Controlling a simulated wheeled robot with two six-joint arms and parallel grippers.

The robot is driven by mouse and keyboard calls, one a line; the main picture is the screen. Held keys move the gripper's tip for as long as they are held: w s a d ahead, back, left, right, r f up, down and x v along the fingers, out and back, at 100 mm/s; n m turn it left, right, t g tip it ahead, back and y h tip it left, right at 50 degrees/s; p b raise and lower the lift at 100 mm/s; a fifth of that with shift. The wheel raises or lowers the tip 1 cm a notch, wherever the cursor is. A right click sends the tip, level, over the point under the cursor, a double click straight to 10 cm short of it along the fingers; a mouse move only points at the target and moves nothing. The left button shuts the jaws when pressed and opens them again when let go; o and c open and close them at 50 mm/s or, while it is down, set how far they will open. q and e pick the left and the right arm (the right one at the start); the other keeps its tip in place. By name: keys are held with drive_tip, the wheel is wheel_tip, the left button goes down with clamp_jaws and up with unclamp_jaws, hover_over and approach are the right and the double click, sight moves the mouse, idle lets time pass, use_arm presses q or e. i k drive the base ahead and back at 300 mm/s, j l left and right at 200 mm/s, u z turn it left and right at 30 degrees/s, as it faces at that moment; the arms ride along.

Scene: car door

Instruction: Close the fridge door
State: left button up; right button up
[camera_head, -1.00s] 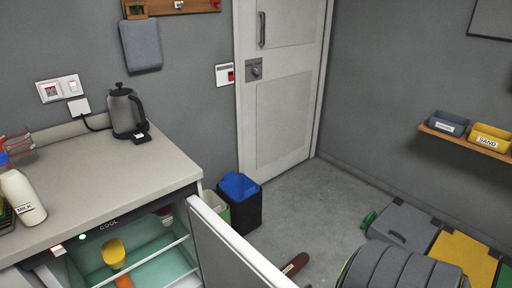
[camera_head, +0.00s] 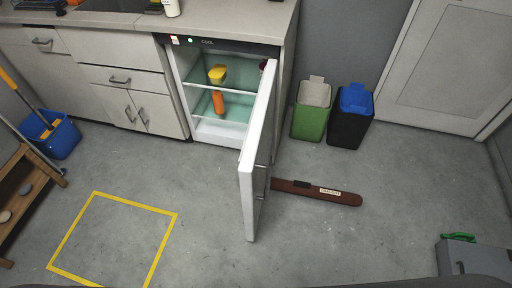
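The fridge (camera_head: 225,131) is built in under the counter and stands open. Its white door (camera_head: 253,173) is hinged on the right side and swung out into the room, seen nearly edge-on. Inside, a yellow-topped item (camera_head: 217,74) stands on the upper shelf and an orange bottle (camera_head: 218,102) lower down. The door's inner face is mostly turned from view. Neither of my grippers shows in the head view.
A brown draught-stopper-like roll (camera_head: 325,193) lies on the floor right of the door. Green (camera_head: 311,122) and black-blue (camera_head: 350,118) bins stand beyond it. A yellow floor square (camera_head: 160,248) lies left, a blue bucket (camera_head: 62,140) farther left.

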sight(254, 170)
drive_tip(key=i+l+u, duration=0.15)
drive_tip(key=l, duration=0.25)
drive_tip(key=i+l+u, duration=0.2)
drive_tip(key=i+l, duration=0.15)
drive_tip(key=i+l+u, duration=0.15)
drive_tip(key=i+l, duration=0.15)
drive_tip(key=l, duration=0.1)
